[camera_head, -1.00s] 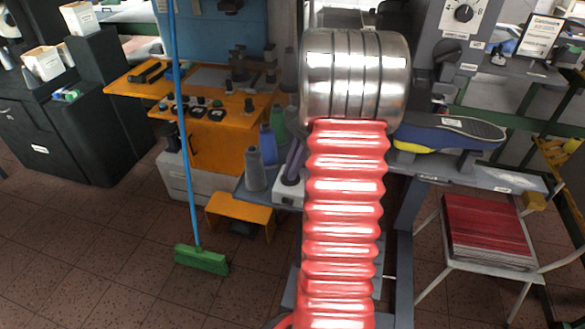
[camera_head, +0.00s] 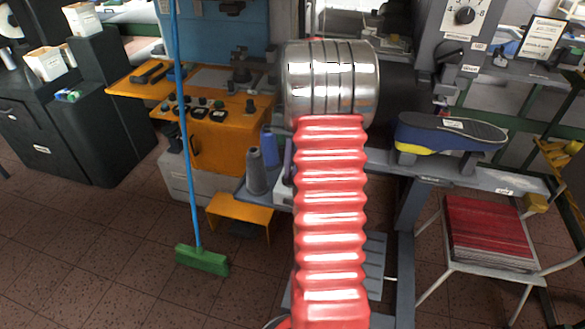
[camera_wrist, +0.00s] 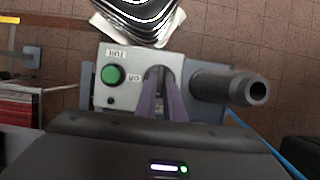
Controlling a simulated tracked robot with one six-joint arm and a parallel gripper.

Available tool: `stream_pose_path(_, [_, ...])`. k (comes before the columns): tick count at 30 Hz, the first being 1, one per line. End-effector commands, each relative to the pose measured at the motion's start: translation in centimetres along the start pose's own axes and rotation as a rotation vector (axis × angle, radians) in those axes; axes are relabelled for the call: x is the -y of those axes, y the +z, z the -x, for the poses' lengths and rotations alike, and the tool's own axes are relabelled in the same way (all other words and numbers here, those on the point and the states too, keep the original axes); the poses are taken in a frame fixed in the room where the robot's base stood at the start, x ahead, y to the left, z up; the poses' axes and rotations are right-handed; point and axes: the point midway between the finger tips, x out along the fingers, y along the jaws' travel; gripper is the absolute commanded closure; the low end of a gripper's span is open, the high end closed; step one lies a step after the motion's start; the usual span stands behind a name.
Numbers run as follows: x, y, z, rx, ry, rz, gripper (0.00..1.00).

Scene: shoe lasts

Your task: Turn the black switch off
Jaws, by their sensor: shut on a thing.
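The grey switch box (camera_wrist: 133,68) is in the middle of the wrist view, with a green round button (camera_wrist: 113,75) and small printed labels. My gripper (camera_wrist: 161,72) reaches to the box right of the button, and its two purple-grey fingers are close together on the black switch. The fingers largely hide the switch, so I cannot tell its position. In the camera_head view my red and silver arm covers most of the box, and only its left edge (camera_head: 282,194) shows.
A dark hollow spool (camera_wrist: 232,87) stands right of the box in the wrist view. In the camera_head view, a grey thread cone (camera_head: 256,172) and a blue one (camera_head: 269,146) stand left of my arm.

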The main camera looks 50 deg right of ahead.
Motion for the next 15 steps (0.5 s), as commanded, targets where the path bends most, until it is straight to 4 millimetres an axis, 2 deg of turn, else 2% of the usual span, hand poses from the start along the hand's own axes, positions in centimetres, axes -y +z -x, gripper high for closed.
stream_pose_path(14, [0.18, -0.29, 0.33, -0.014, 0.002, 0.017, 1.0])
stream_pose_path(15, [0.18, -0.29, 0.33, -0.015, 0.002, 0.017, 0.89])
